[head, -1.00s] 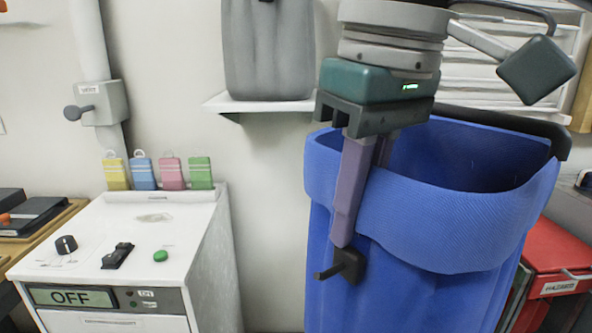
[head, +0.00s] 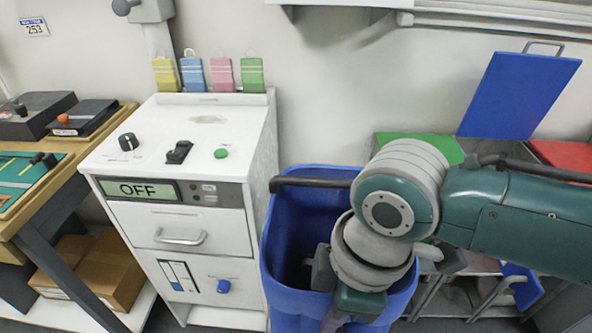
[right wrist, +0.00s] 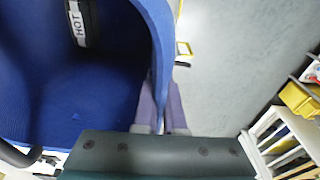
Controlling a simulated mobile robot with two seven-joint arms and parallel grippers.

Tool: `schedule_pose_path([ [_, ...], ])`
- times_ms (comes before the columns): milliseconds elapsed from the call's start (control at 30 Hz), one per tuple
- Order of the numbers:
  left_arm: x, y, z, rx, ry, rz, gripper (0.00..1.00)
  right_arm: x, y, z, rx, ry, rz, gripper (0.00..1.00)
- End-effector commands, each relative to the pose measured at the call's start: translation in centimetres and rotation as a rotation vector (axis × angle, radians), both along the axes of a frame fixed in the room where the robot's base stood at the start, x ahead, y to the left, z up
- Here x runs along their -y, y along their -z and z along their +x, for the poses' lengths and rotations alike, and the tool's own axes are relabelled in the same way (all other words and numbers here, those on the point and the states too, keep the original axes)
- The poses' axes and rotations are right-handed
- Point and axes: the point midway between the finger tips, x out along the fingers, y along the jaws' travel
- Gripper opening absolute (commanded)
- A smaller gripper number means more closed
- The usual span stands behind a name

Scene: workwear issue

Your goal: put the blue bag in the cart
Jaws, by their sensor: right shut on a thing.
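The blue bag (head: 290,262) is a tall, open-topped blue container with a black bar handle across its back rim. It stands upright right of the white machine in the head view. My right gripper (head: 338,314) reaches over it, and its fingertips are mostly hidden there. In the right wrist view the purple fingers (right wrist: 164,112) are shut on the wall of the bag (right wrist: 60,90). A dark piece with a white "HOT" tag (right wrist: 82,28) shows inside the bag. I cannot tell whether the bag touches the floor. My left gripper is not in view.
A workbench (head: 30,215) is at far left. Green (head: 425,147) and red (head: 562,153) lids and a raised blue panel (head: 520,95) are at right. Grey floor (right wrist: 215,70) shows clear.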

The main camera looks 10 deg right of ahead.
Motion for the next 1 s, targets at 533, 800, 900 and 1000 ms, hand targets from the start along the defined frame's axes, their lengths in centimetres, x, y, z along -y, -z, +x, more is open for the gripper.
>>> schedule_pose_path([
  [533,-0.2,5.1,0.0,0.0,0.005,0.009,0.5,-0.1,5.2,-0.4,0.007,-0.032,0.001,0.0],
  [800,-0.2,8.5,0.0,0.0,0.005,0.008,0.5,-0.1,8.3,-0.4,0.007,-0.032,0.002,0.0],
  [900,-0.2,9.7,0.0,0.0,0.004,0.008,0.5,-0.1,9.5,-0.4,0.007,-0.032,0.002,0.0],
  [1000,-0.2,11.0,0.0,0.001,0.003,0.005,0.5,-0.1,10.7,-0.4,0.006,-0.033,0.001,0.0],
])
